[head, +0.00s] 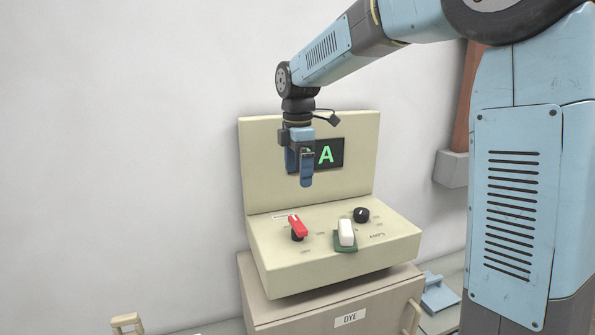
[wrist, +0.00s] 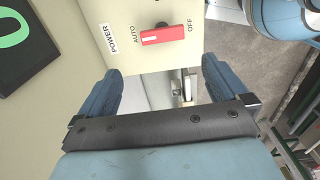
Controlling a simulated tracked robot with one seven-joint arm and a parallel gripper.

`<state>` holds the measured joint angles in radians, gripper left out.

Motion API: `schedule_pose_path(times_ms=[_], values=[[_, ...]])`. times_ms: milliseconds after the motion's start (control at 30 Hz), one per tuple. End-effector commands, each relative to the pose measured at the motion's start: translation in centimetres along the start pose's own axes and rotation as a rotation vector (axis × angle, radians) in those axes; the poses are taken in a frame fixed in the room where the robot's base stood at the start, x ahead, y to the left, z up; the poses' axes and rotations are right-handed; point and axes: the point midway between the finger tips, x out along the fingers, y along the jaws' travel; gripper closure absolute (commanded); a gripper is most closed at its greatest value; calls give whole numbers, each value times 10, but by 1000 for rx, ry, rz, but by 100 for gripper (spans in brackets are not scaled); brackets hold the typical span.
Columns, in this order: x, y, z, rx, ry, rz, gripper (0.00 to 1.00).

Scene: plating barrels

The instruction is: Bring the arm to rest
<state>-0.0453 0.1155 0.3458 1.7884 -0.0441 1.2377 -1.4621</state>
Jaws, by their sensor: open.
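My gripper (head: 306,184) hangs from the arm in front of the upright back of a cream control console (head: 270,160), pointing down above its sloped panel. In the wrist view my gripper's two blue fingers (wrist: 160,75) stand wide apart with nothing between them touching. The gripper is open and empty, apart from the controls. It partly covers the dark display with a green letter A (head: 325,154). My arm reaches in from the upper right, bent at its joints.
The panel carries a red switch (head: 296,225), a white lever (head: 346,232) on a green base and a black knob (head: 361,214). Below is a cabinet labelled DYE (head: 350,318). A blue object (head: 438,298) lies at its right. Left of the console is bare wall.

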Motion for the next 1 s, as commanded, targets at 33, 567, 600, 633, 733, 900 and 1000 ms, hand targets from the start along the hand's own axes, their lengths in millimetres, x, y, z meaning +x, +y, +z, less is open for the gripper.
schedule_pose_path(times_ms=[33, 567, 600, 633, 733, 900, 1000], values=[[0, -1, 0, 3, -1, 1, 0], [-30, -103, 48, 608, -23, 168, 0], [-31, -114, 52, 668, -18, 185, 0], [-32, -122, 54, 713, -14, 198, 0], [-34, -148, 64, 863, 6, 240, 0], [-32, -192, 78, 1116, 57, 309, 0], [-28, -218, 84, 1263, 98, 346, 0]])
